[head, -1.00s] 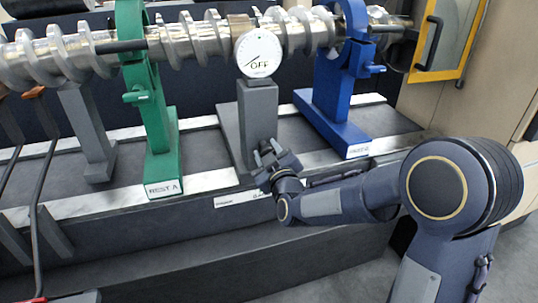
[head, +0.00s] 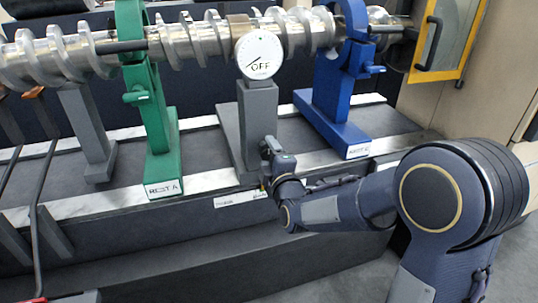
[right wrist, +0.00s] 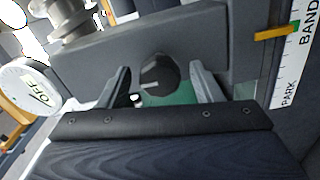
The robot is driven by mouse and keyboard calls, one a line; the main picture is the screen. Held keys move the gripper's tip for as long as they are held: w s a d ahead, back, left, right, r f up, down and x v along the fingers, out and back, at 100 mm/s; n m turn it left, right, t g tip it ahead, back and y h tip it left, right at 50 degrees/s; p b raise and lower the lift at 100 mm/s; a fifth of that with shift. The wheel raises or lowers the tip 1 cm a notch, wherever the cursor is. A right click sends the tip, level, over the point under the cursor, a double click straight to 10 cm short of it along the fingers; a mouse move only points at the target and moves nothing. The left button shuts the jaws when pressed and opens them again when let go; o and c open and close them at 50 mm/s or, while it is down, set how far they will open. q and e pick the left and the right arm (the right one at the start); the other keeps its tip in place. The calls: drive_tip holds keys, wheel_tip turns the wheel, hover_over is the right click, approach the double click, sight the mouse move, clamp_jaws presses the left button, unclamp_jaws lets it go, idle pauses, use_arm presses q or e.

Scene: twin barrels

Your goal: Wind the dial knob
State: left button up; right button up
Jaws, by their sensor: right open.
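The dial knob (right wrist: 159,73) is a dark round knob with a pale mark, seen in the right wrist view on the dark grey post. My right gripper (head: 269,146) is open, at the foot of the post in the head view. In the right wrist view its two fingers stand on either side of the knob, with visible gaps, so it is not gripped. A white round dial face (head: 259,55) reading OFF, with a dark needle, tops the grey post (head: 257,120); it also shows in the right wrist view (right wrist: 30,90). My left gripper is not in view.
A scale strip (right wrist: 290,80) marked PARK and BAND has an orange pointer (right wrist: 277,33). A green rest (head: 160,120) and a blue rest (head: 330,100) flank the post. A shiny screw shaft (head: 190,40) runs behind the dial. A dark step (head: 150,260) lies in front.

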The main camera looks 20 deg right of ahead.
drive_tip(key=shift+s+d+p, duration=0.1)
drive_tip(key=shift+s+p, duration=0.25)
drive_tip(key=shift+s, duration=2.45)
drive_tip(key=s+d+r+m+g+y+p, duration=0.1)
drive_tip(key=s+m+g+p, duration=0.4)
drive_tip(key=s+m, duration=0.4)
drive_tip(key=s+d+r+m+g+y+p, duration=0.2)
drive_tip(key=s+m+g+p, duration=0.3)
drive_tip(key=s, duration=1.4)
drive_tip(key=m+g, duration=0.2)
drive_tip(key=m, duration=0.2)
drive_tip(key=shift+s+r, duration=0.15)
drive_tip(key=shift+s, duration=0.1)
drive_tip(key=shift+d, duration=0.1)
